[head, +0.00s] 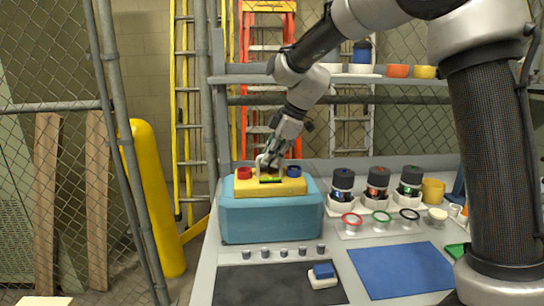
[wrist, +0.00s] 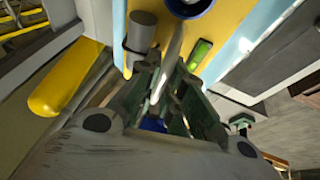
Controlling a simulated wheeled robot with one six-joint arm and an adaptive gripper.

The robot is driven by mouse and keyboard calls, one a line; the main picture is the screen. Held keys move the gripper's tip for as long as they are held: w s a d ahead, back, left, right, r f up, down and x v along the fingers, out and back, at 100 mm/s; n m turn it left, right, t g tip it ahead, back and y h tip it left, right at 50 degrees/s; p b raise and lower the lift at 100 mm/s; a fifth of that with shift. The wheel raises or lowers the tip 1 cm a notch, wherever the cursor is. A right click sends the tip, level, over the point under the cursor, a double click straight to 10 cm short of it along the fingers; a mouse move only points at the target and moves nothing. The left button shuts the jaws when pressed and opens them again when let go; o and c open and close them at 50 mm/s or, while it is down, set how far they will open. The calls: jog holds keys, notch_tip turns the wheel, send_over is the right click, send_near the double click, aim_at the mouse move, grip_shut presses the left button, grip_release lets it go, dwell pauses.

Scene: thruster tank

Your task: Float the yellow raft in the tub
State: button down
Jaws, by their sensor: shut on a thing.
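The yellow raft (head: 262,187) is at the top of the blue tub (head: 270,222), within its rim; it looks level. I cannot tell whether it touches water. It carries a red round piece (head: 244,173) at left, a blue one (head: 294,171) at right and a green bar between. My gripper (head: 268,162) points down at the raft's middle. In the wrist view my fingers (wrist: 167,72) are shut on a thin pale upright part of the raft (wrist: 222,28), beside a grey cylinder (wrist: 140,32) and the green bar (wrist: 200,55). The grip is partly hidden by the fingers.
Three dark-capped jars (head: 377,186) stand right of the tub, with several coloured rings (head: 381,218) before them. A blue mat (head: 400,270) and dark mat (head: 270,284) lie at the front. A shelf (head: 330,79) runs behind; a yellow post (head: 152,200) stands at left.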

jog(key=c, duration=1.5)
grip_release()
jog(key=v, duration=1.2)
jog(key=shift+s+d+f+m+t+h, duration=0.4)
jog(key=shift+s+d+f+m+h, duration=0.65)
jog(key=shift+s+d+m, duration=2.8)
jog(key=shift+s+d+f+m+t+h, duration=0.45)
jog(key=shift+s+d+f+m, duration=1.45)
jog(key=shift+s+d, duration=3.45)
jog(key=shift+s+d+f+m+t+h, duration=0.35)
jog(key=shift+s+d+f+m+h, duration=0.5)
jog(key=shift+s+d+m, duration=3.75)
